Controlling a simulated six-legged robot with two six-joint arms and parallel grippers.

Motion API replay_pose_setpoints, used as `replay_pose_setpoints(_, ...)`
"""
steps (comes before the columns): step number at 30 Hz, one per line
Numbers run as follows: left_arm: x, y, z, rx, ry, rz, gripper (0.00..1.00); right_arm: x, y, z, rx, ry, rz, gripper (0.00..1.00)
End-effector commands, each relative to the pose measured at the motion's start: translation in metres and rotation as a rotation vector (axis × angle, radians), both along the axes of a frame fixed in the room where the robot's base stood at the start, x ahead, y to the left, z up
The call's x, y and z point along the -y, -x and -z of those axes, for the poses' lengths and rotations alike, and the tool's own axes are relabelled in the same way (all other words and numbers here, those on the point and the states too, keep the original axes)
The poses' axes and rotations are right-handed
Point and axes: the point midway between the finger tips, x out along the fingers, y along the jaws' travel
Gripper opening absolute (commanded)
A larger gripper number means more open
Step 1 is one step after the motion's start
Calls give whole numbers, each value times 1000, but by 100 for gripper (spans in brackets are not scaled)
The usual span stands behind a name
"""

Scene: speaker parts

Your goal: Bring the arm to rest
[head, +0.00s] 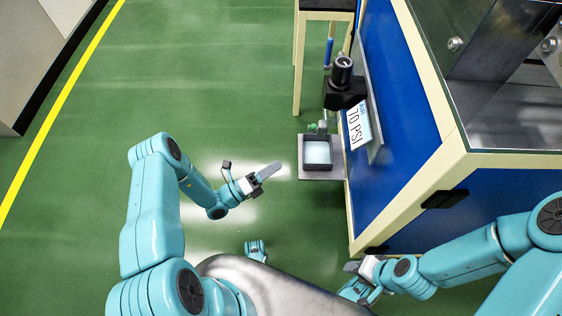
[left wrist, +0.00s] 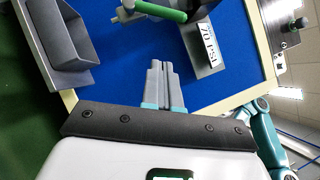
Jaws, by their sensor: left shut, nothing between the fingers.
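My left gripper (head: 268,172) hangs over the green floor, left of the blue cabinet, with its fingers pointing right toward a small shelf. In the left wrist view its two grey fingers (left wrist: 162,68) lie together, shut with nothing between them. My left arm is bent at the elbow and touches nothing that I can see. My right gripper (head: 352,267) is low, near the lower corner of the cabinet. Its fingers are small and partly hidden, so I cannot tell whether they are open or shut.
The blue cabinet (head: 400,115) with cream framing stands at right. On its side are a shelf (head: 322,174) with a grey tray (head: 318,167), a green handle (left wrist: 160,11), a black fixture (head: 344,92) and a 70 PSI sign (head: 359,124). The floor (head: 200,70) at left is clear.

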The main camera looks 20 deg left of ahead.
Motion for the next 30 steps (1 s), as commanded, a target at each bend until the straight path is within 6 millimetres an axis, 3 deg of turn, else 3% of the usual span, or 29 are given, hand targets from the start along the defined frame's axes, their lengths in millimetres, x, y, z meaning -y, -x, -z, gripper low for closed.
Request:
replay_pose_setpoints(16,4,2,0,-1,-5,9,0,0,0,0,0,0,0,45)
replay_pose_setpoints(20,38,16,1,-12,-103,153,0,0,0,0,0,0,0,45)
replay_pose_setpoints(23,91,56,6,14,-306,424,0,0,0,0,0,0,0,45)
replay_pose_setpoints(25,123,104,14,95,-509,676,0,0,0,0,0,0,0,45)
replay_pose_setpoints(27,136,154,24,235,-725,922,0,0,0,0,0,0,0,45)
replay_pose_setpoints(30,126,207,39,526,-1023,1228,0,0,0,0,0,0,0,45)
